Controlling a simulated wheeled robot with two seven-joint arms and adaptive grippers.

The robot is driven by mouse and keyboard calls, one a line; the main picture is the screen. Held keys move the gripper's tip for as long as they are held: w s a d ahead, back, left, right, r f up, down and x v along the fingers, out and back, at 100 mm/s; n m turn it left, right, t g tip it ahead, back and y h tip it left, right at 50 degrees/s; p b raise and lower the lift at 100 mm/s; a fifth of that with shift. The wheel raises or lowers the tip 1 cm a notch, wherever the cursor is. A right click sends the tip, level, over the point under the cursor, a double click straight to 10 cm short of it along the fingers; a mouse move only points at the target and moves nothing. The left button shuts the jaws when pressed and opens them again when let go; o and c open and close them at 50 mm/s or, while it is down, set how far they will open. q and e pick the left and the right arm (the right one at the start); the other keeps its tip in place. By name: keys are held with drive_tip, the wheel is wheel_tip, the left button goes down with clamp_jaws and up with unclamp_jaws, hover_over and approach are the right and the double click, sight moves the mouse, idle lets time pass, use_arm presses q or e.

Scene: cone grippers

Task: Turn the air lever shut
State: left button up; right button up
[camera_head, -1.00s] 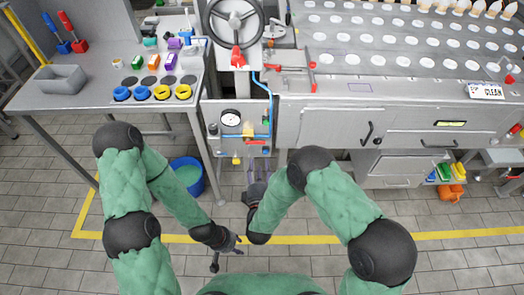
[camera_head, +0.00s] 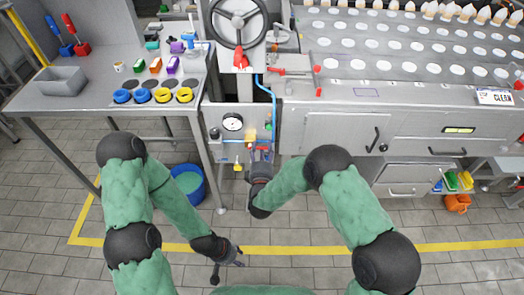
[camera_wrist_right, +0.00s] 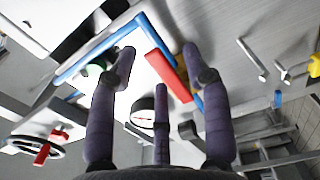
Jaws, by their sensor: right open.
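A red lever handle (camera_wrist_right: 166,74) shows in the right wrist view, beside a blue pipe (camera_wrist_right: 150,33) on a pale panel. My right gripper (camera_wrist_right: 158,64) is open, with its fingers spread on either side of the red handle. I cannot tell whether they touch it. In the head view my right gripper (camera_head: 262,155) is at the lower right of the gauge panel and hides most of the handle. A round gauge (camera_head: 232,122) sits left of it. My left gripper (camera_head: 236,258) hangs low over the floor, away from the panel; its fingers are too small to read.
A yellow tap-like part (camera_head: 238,166) is just left of my right gripper. A handwheel (camera_head: 238,20) is above the panel. A side table (camera_head: 60,96) with a blue bucket (camera_head: 188,184) below it stands left. Drawers (camera_head: 405,180) are right; the front floor is clear.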

clamp_jaws()
drive_tip(key=shift+f, duration=0.1)
drive_tip(key=a+f+m, duration=0.4)
drive_tip(key=f+m, duration=0.1)
drive_tip(key=m, duration=1.2)
drive_tip(key=shift+m, duration=0.4)
drive_tip(key=shift+s, duration=0.1)
idle(0.5)
